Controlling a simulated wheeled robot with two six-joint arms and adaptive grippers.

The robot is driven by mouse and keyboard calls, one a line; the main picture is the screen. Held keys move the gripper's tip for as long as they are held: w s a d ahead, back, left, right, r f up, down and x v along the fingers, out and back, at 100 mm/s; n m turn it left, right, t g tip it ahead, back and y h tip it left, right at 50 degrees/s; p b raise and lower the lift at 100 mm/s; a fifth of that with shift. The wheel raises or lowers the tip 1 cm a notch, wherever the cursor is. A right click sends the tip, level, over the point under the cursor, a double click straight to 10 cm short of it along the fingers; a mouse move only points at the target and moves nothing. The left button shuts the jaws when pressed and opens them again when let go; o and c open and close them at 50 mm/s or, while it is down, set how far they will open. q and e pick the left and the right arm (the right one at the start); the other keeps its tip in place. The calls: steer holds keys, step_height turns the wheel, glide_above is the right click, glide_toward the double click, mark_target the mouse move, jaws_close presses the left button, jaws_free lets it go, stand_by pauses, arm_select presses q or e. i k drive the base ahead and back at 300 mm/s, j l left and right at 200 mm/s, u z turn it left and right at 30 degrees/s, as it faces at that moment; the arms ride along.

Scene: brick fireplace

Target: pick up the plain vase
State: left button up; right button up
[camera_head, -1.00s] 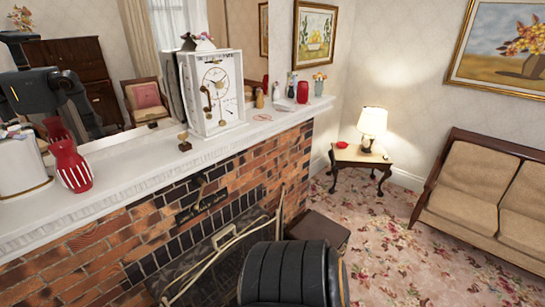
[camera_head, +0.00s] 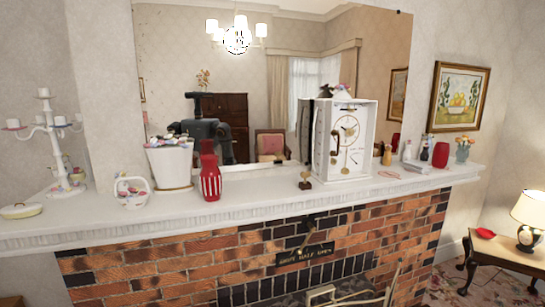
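A plain red vase (camera_head: 441,155) stands upright near the right end of the white mantelpiece (camera_head: 270,205). A red vase with white stripes (camera_head: 210,182) stands on the mantelpiece left of the clock. A small vase with flowers (camera_head: 463,150) stands right of the plain red vase. Neither of my grippers is in view.
The white clock (camera_head: 347,140) stands mid-mantel, with a small trophy-like figure (camera_head: 305,180) beside it. A white pot (camera_head: 170,165), a small basket (camera_head: 132,192) and a candelabrum (camera_head: 58,135) stand at left. Small bottles (camera_head: 408,150) and books (camera_head: 417,166) lie near the plain vase. A lamp table (camera_head: 505,252) stands lower right.

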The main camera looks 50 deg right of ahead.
mark_target(441, 152)
steer(key=z, duration=2.8)
